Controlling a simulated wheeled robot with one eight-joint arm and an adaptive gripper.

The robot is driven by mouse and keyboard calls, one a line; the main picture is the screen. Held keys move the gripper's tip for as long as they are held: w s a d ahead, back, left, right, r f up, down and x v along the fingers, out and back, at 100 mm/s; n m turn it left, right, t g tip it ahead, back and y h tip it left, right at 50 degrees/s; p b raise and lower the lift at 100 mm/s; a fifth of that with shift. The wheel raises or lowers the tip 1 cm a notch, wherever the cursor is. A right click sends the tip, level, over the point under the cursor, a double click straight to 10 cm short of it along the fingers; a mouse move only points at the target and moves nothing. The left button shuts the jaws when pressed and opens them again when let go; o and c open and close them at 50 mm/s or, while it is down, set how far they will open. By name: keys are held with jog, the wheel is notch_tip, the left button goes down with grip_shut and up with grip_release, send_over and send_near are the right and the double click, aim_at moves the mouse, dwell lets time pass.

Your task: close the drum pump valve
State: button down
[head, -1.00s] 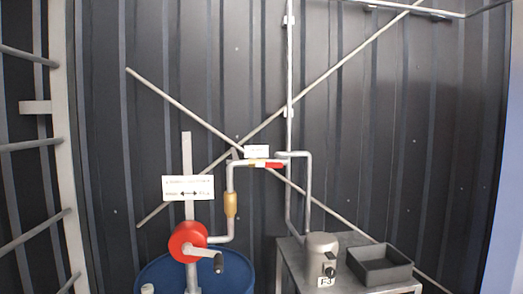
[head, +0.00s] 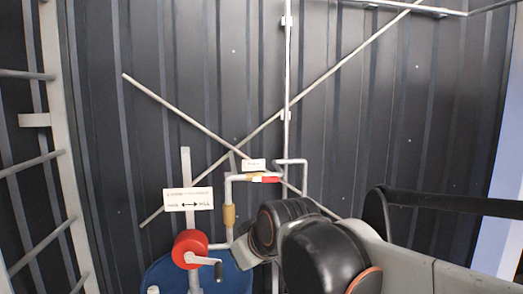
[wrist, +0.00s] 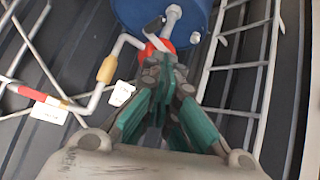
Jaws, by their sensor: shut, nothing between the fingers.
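The valve's red handle (head: 266,179) lies along the short horizontal pipe at the top of the drum pump outlet, beside a yellowish section. In the wrist view, which is turned upside down, the red handle (wrist: 33,77) is at the far left. My gripper (wrist: 166,66) has green-sided fingers, is shut and holds nothing. It points toward the red pump wheel and drum, well to one side of the valve handle. In the head view my dark arm links cover the lower middle, and the fingertips cannot be made out.
The red pump wheel (head: 190,248) with its crank stands on the blue drum (head: 235,278). A sign (head: 188,199) is on the upright post. A ladder (head: 62,150) stands at left. Diagonal braces cross the dark wall (head: 400,120) behind. My arm hides most of the side table.

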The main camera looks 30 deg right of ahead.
jog(key=w+d+r+t+p, duration=0.1)
jog(key=w+d+r+p, duration=0.2)
jog(key=w+r+p, duration=0.55)
jog(key=w+d+r+p, duration=0.2)
jog(key=w+r+p, duration=0.35)
jog(key=r, duration=0.55)
jog(key=w+d+r+m+h+p, duration=0.1)
jog(key=d+m+p, duration=0.2)
jog(key=d, duration=0.4)
jog(key=w+d+r+m+g+h+p, duration=0.1)
jog(key=w+d+r+m+p, duration=0.1)
jog(key=d+p, duration=0.4)
jog(key=shift+w+d+r+m+g+h, duration=0.15)
jog(key=shift+d+r+m+g+h, duration=0.15)
jog(key=shift+d+m, duration=0.4)
jog(key=shift+a+f, duration=0.1)
jog(key=shift+f, duration=0.05)
